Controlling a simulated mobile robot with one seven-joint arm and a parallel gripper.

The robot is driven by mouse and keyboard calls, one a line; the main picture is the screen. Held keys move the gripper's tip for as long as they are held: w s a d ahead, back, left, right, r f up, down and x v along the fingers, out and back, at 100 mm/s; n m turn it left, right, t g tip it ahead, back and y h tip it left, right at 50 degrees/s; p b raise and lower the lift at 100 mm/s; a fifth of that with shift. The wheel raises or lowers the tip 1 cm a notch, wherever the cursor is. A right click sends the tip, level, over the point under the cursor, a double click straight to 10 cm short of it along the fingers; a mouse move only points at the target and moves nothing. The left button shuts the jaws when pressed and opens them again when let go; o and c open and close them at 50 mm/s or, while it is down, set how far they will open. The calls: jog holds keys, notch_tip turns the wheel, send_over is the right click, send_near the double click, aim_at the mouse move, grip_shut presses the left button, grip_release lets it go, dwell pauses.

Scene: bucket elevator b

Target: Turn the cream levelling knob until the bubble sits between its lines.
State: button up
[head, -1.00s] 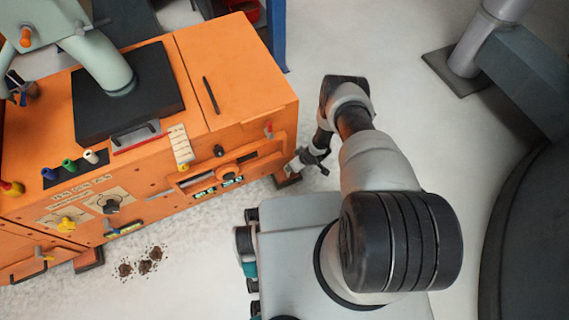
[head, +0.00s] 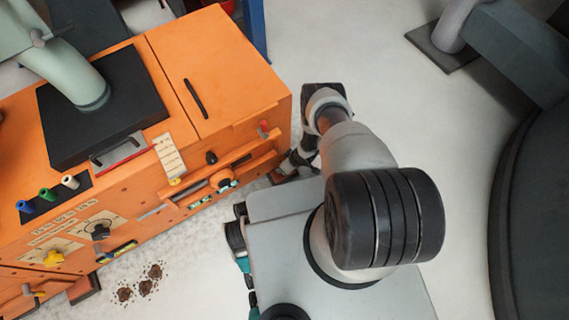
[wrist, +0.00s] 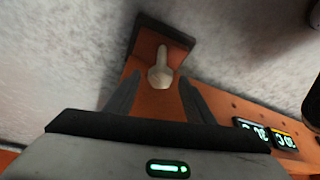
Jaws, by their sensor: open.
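The cream knob (wrist: 160,72) shows in the wrist view as a pale, rounded knob with a narrow stem, in front of an orange foot (wrist: 150,103) with a dark end. My gripper (wrist: 161,79) is open, its two dark fingers to either side of the knob in the picture. I see no contact, and cannot tell whether the tips reach around it. In the head view my gripper is small and partly hidden by my arm, low at the orange machine's near right corner. A bar with a yellow-green strip (head: 118,252) is on the machine's front; I cannot make out a bubble.
The orange machine (head: 225,65) fills the left, with coloured knobs, a dial and lit displays (wrist: 268,134) on its front. Small brown clumps (head: 140,284) lie on the floor. A dark curved structure (head: 535,230) stands at right.

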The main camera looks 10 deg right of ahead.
jog(key=shift+c, duration=0.3)
jog(key=c, duration=1)
jog(key=shift+w+d+n+g+y, duration=0.1)
jog(key=shift+n+g+y, duration=0.2)
jog(key=shift+n, duration=0.85)
jog(key=shift+w+n+g+y, duration=0.1)
jog(key=shift+n+g+y, duration=0.2)
jog(key=shift+n, duration=0.85)
jog(key=o, duration=1.1)
jog(key=shift+c, duration=0.2)
jog(key=shift+s, duration=0.1)
jog(key=p+v, duration=0.8)
jog(key=v, duration=0.9)
jog(key=shift+r, duration=0.25)
